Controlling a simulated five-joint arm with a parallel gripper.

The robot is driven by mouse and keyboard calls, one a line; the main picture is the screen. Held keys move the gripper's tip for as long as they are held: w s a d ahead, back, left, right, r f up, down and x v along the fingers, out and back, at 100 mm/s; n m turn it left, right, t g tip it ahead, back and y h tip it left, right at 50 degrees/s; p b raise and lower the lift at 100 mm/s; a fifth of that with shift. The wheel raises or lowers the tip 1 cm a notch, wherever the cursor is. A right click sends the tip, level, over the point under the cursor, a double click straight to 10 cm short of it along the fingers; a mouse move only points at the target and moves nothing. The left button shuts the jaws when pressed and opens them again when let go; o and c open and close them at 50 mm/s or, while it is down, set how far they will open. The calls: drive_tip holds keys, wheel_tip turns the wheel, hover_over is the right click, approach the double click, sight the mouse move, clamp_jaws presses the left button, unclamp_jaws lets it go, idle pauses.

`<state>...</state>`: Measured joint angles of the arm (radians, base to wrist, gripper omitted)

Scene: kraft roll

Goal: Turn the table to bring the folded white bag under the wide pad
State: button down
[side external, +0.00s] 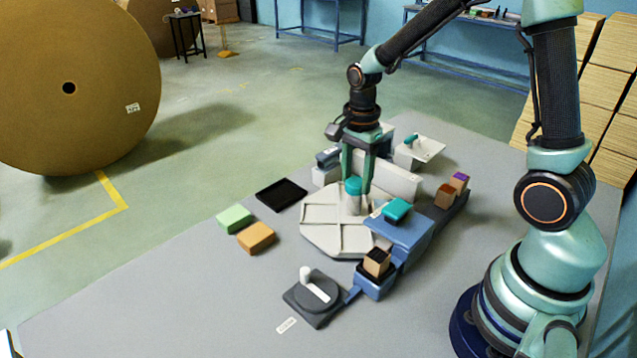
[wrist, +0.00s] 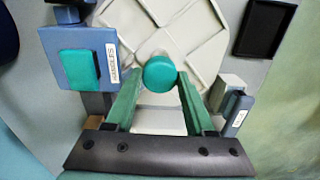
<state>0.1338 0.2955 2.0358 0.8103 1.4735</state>
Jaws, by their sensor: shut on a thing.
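The white round table (side external: 325,240), divided by raised ribs, stands in the middle of the bench; it also shows in the wrist view (wrist: 195,30). A teal-topped knob (side external: 353,187) rises from its centre. My gripper (side external: 357,190) is shut on this knob, with a finger on each side of it in the wrist view (wrist: 159,76). A teal pad (side external: 397,210) sits on a blue housing (side external: 405,232) that overhangs part of the table. I cannot tell whether this is the wide pad. I cannot make out the folded white bag; the panel, housing and gripper hide parts of the table.
An upright white panel (side external: 398,180) stands close behind the table. A black tray (side external: 281,194), a green block (side external: 234,219) and an orange block (side external: 256,237) lie to the left. A grey dial unit (side external: 317,298) is in front. The bench's left front is clear.

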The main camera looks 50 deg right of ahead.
drive_tip(key=shift+m, duration=4.1)
drive_tip(key=shift+c, duration=1.3)
unclamp_jaws()
wheel_tip(320, 180, up, 12)
